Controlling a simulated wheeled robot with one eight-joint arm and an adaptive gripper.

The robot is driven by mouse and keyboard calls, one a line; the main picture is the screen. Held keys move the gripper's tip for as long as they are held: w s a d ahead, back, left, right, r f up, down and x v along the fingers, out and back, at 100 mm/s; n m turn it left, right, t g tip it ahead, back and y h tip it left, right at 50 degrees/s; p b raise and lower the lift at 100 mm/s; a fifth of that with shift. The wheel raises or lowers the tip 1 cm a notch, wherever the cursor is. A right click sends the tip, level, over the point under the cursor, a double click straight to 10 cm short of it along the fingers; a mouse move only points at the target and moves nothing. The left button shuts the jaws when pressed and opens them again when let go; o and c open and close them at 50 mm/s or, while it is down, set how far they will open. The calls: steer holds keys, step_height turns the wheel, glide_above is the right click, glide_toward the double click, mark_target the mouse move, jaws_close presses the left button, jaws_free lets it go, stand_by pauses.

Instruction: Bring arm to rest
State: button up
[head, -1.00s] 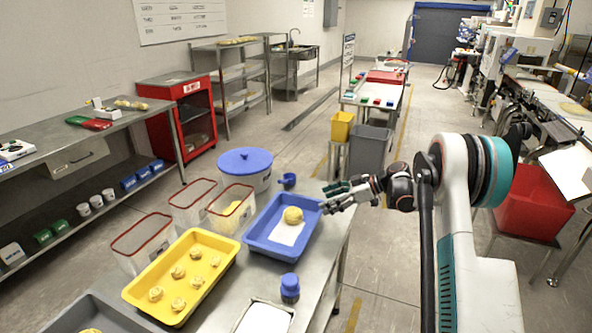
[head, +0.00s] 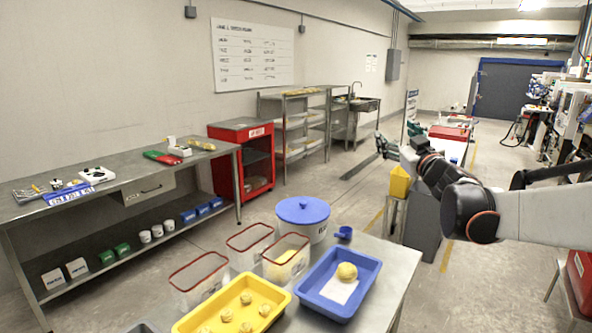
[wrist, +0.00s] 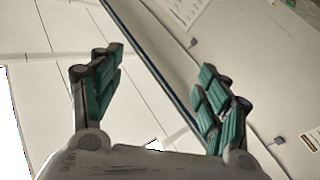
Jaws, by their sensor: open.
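My gripper (head: 397,149) is raised in the head view, to the right of the sink and above the level of the tables. In the wrist view my gripper (wrist: 158,95) shows two teal-padded fingers spread apart with nothing between them. Behind the fingers are the pale ceiling and wall. My arm reaches in from the right edge of the head view, roughly level. A blue tray (head: 368,293) with a dough ball (head: 346,271) on a white sheet stands on the steel table, below and apart from my gripper.
A yellow bin (head: 399,182) and a grey bin (head: 422,222) stand below my arm. A red cabinet (head: 228,133) stands by the wall.

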steer(key=s+d+f+m+g+h, duration=0.1)
steer(key=s+f+m+g+h, duration=0.15)
steer(key=s, duration=0.65)
steer(key=s+d+f+m+g+h, duration=0.1)
steer(key=s+f+m+g+h, duration=0.2)
steer(key=s, duration=0.6)
steer(key=s+a+f+g+y, duration=0.1)
steer(key=s+a+f+g, duration=0.2)
steer(key=s+f, duration=0.7)
steer(key=s+a+f+g+y, duration=0.1)
steer(key=s+a+f+g, duration=0.3)
steer(key=s+f, duration=0.7)
steer(key=shift+s+a+b, duration=0.45)
steer(key=shift+s+a, duration=0.35)
steer(key=shift+s, duration=0.4)
